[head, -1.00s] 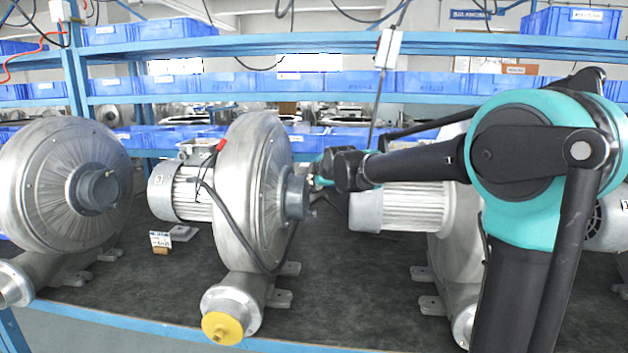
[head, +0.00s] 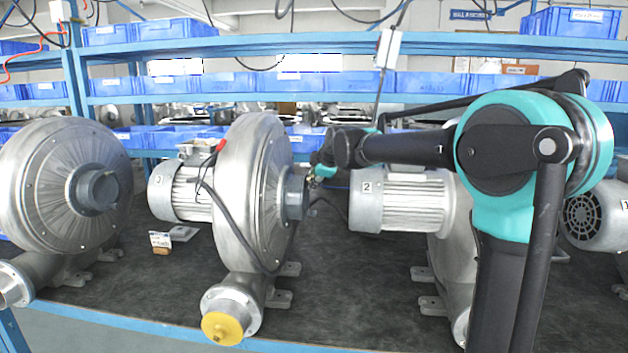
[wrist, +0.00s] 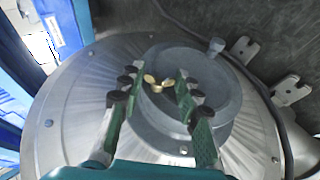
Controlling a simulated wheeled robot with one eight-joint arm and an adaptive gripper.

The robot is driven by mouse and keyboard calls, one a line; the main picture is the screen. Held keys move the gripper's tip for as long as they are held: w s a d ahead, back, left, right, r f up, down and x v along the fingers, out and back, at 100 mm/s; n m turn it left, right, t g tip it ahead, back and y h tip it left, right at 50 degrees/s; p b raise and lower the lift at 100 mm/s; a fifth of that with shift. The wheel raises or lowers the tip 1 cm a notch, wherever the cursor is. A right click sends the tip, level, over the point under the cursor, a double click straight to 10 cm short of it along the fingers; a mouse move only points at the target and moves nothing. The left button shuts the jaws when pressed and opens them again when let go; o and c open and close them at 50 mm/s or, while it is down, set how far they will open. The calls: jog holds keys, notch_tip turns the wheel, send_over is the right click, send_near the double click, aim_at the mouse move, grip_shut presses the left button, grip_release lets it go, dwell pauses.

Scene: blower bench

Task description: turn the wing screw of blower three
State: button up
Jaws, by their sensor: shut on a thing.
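Blower three (head: 258,190) is the middle-left grey blower, with a "3" on its motor (head: 180,192). A dark grey round collar (head: 294,197) sticks out on its right side. In the wrist view the collar (wrist: 190,65) lies beyond my fingers. The small brass wing screw (wrist: 155,84) sits at the collar, between my green-padded fingertips. My gripper (wrist: 157,80) is shut on the wing screw. In the head view my gripper (head: 312,178) reaches the collar from the upper right, and the screw is mostly hidden there.
Another blower (head: 65,190) stands at the left. Blower two's motor (head: 400,200) is close below my forearm. A black cable (head: 235,230) hangs across blower three. A yellow cap (head: 222,328) closes its outlet. Blue bins (head: 230,82) fill the shelves behind.

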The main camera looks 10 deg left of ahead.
jog(key=shift+w+r+m+g, duration=0.15)
jog(key=shift+m+g, duration=0.1)
jog(key=shift+g, duration=0.8)
jog(key=shift+w+m+g, duration=0.15)
jog(key=shift+m+g, duration=0.1)
jog(key=shift+g, duration=0.8)
jog(key=o, duration=1.2)
jog(key=shift+c, duration=0.2)
jog(key=v, duration=1.2)
jog(key=shift+r, duration=0.15)
jog(key=shift+a, duration=0.1)
